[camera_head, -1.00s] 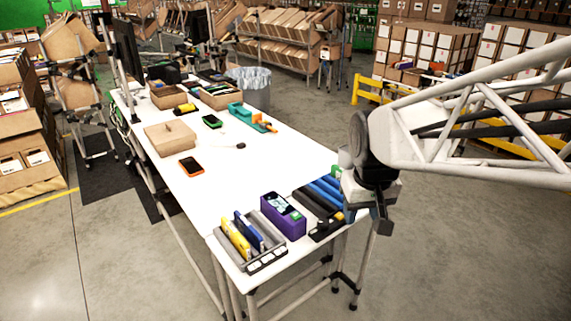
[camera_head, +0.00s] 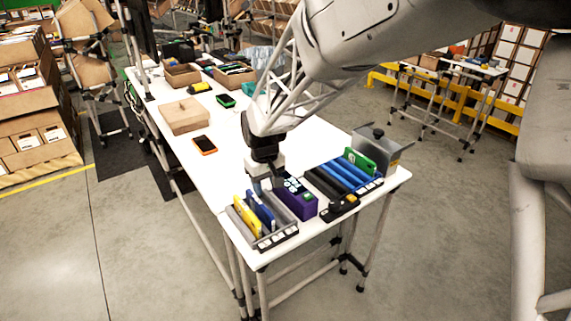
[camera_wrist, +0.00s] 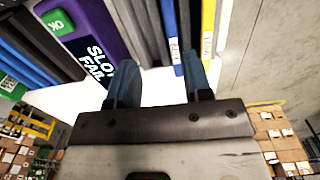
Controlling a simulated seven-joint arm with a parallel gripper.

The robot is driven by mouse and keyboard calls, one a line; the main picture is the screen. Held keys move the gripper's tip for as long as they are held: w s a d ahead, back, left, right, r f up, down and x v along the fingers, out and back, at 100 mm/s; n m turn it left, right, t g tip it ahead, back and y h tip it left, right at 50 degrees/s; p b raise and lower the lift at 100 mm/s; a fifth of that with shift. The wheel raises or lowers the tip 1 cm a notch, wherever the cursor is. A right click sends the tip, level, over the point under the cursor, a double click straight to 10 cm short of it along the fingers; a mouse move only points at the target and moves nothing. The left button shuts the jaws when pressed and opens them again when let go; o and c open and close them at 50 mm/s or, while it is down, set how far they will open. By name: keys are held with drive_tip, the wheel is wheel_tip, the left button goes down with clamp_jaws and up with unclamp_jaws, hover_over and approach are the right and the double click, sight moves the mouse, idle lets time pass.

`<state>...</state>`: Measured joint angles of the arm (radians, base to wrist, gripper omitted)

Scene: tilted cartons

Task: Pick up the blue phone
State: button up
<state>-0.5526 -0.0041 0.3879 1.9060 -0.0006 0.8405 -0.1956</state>
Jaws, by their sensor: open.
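The blue phone (camera_head: 262,212) stands on edge in a grey slotted rack (camera_head: 276,240) at the near end of the white table, beside a yellow phone (camera_head: 246,218). In the wrist view the blue phone (camera_wrist: 168,25) shows as a narrow upright edge with a white label, just beyond the fingers. My gripper (camera_wrist: 160,82) is open and empty, with its two fingers apart. In the head view my gripper (camera_head: 264,184) hangs just behind and above the rack, partly in front of its back end. Whether a finger touches the phone cannot be told.
A purple stand (camera_head: 299,205) with a lit screen is right of the rack. Beyond it are a rack with blue and black slots (camera_head: 345,178), a green item (camera_head: 360,160) and a grey box (camera_head: 383,148). An orange-edged phone (camera_head: 204,145) and a cardboard box (camera_head: 184,116) lie farther back.

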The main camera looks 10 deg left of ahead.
sight(259, 202)
drive_tip(key=shift+w+a+f, duration=0.1)
drive_tip(key=shift+a+f, duration=0.35)
drive_tip(key=shift+a, duration=0.2)
drive_tip(key=shift+w+a+f, duration=0.1)
drive_tip(key=shift+a+f, duration=0.3)
drive_tip(key=shift+a, duration=0.2)
drive_tip(key=shift+f, duration=1.25)
drive_tip(key=shift+f, duration=2.65)
clamp_jaws()
